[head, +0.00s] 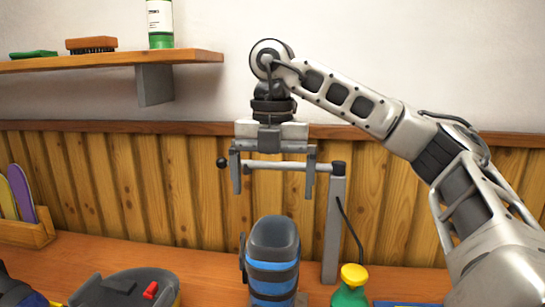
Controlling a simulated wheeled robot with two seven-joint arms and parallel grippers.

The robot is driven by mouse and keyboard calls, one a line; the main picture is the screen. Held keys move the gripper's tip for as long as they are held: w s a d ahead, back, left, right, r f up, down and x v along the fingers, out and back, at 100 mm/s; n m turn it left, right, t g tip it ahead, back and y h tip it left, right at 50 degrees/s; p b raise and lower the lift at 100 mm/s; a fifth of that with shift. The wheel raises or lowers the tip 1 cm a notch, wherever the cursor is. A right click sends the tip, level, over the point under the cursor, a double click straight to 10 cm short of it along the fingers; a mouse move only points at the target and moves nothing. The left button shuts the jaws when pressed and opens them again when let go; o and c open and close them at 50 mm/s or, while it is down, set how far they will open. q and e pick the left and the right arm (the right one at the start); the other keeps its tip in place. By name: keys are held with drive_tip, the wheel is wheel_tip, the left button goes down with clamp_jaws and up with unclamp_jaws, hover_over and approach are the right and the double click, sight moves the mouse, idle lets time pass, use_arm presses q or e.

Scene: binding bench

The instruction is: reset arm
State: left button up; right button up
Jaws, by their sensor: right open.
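My right arm (350,100) comes in from the right and reaches up and across the picture. My right gripper (274,185) hangs pointing down at the middle, open, with nothing between its fingers. It is above a grey and blue boot-shaped thing (272,265) on the bench and apart from it. My left gripper does not show.
The wooden bench (215,275) holds a grey post (334,225) with a crossbar behind the gripper, a green bottle with a yellow cap (351,285), and a ski binding-like part (130,288).

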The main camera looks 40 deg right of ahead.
drive_tip(key=shift+r, duration=0.65)
